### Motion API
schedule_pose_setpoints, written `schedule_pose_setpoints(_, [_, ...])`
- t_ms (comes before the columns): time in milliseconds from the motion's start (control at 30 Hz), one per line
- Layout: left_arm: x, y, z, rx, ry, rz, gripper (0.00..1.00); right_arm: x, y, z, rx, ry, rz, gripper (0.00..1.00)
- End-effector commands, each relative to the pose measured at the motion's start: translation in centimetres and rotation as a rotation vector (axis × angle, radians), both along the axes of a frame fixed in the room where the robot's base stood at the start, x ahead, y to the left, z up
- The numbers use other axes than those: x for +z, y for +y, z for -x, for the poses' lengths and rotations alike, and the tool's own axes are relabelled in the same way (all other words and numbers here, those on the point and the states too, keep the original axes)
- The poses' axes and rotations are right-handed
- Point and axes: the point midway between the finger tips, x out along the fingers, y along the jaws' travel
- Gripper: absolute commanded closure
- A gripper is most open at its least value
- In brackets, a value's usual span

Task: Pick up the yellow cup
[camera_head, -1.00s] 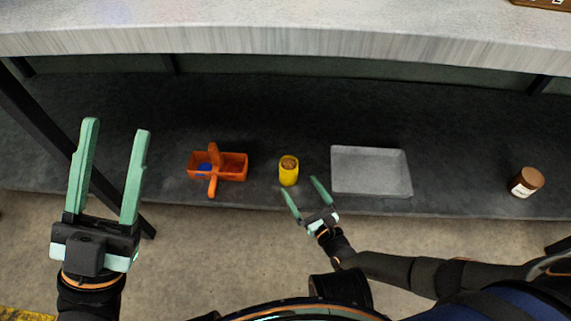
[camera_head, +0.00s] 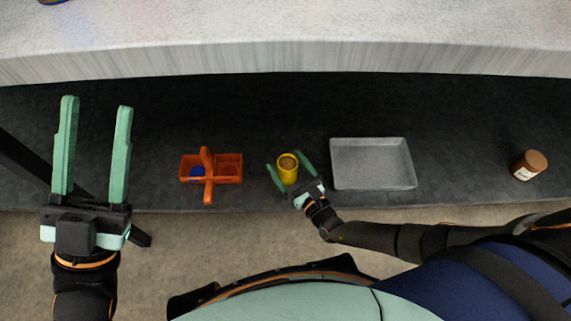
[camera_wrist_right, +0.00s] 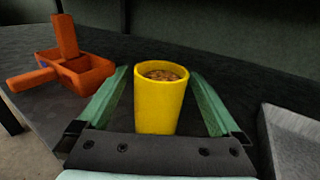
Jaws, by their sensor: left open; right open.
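The yellow cup (camera_head: 287,172) stands upright on the dark lower shelf, with brown grainy contents near its top. In the right wrist view the cup (camera_wrist_right: 159,103) is between the two green fingers. My right gripper (camera_head: 287,161) is open around the cup, one finger on each side. A gap shows between the cup and each finger in the wrist view. My left gripper (camera_head: 96,103) is open and empty at the left, well away from the cup.
An orange divided basket (camera_head: 228,170) with a handle and a blue item stands left of the cup; it also shows in the wrist view (camera_wrist_right: 93,76). A grey tray (camera_head: 372,183) lies to the right. A brown jar (camera_head: 530,164) stands far right. A pale counter (camera_head: 290,35) overhangs the shelf.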

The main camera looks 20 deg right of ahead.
Motion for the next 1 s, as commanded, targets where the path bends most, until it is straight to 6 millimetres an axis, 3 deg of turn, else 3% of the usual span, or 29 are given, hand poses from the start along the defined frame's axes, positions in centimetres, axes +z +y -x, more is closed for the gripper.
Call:
schedule_pose_setpoints(133, [0.00,0.00,0.00,0.000,0.000,0.000,0.50,-0.02,0.01,0.01,0.000,0.000,0.000,0.02])
schedule_pose_setpoints(900, [-0.03,0.01,-0.01,0.000,0.001,0.000,0.50,-0.01,-0.01,0.01,0.000,0.000,0.000,0.89])
schedule_pose_setpoints(1000, [-0.03,0.01,-0.01,0.000,0.001,0.000,0.50,0.03,0.00,-0.02,-0.001,-0.001,0.000,0.93])
